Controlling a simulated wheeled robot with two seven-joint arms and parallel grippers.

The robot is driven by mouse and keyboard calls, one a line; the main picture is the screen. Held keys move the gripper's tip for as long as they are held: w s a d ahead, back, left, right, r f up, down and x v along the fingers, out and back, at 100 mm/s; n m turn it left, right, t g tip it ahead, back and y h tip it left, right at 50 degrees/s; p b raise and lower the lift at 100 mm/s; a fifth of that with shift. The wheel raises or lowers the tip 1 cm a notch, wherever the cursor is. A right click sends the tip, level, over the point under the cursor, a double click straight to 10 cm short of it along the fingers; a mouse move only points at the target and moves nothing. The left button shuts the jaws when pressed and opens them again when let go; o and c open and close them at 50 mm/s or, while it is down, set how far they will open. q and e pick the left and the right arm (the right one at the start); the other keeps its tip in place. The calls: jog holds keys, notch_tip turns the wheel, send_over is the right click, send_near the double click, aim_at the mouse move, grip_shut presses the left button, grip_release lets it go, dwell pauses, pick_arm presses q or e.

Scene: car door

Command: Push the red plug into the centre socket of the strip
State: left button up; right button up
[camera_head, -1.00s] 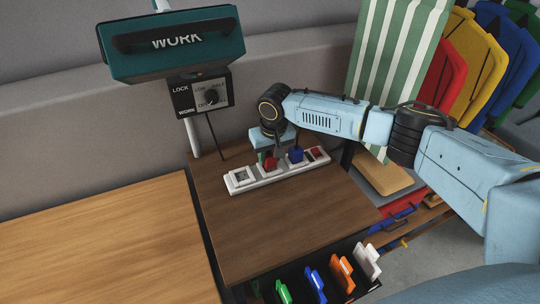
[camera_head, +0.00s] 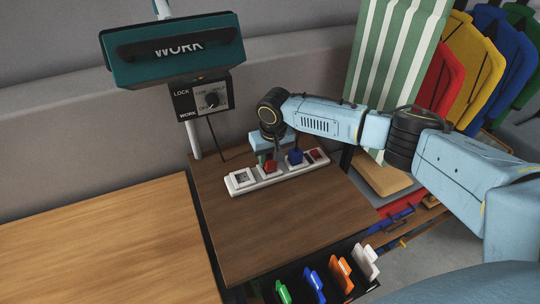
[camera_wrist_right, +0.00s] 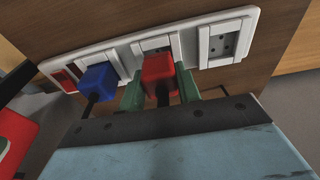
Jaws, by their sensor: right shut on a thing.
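The white socket strip (camera_head: 243,186) lies on the dark wooden table top. The red plug (camera_wrist_right: 158,68) is at the strip's centre socket, between an empty socket (camera_wrist_right: 222,42) and a blue plug (camera_wrist_right: 97,78) in the right wrist view. My right gripper (camera_wrist_right: 160,88) is shut on the red plug, with a green finger on each side of it. The plug's front meets the socket face or is very close; its depth in the socket is hidden. In the head view the red plug (camera_head: 270,167) shows just below my right gripper (camera_head: 267,158). My left gripper is not in view.
A red switch (camera_head: 316,154) sits at the strip's right end. A teal WORK lamp box (camera_head: 170,62) and a dial panel (camera_head: 203,95) stand behind. The table top before the strip is clear.

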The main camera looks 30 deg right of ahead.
dwell(0.8)
jog(key=shift+p, duration=0.5)
dwell(0.6)
jog(key=shift+p, duration=0.5)
jog(key=shift+f, duration=0.55)
jog(key=o, duration=1.1)
jog(key=shift+r, duration=0.1)
jog(key=r, duration=0.4)
jog(key=s+r+p, duration=0.1)
jog(key=r, duration=0.3)
jog(key=s+r, duration=0.1)
jog(key=r, duration=0.4)
jog(key=shift+a, duration=0.1)
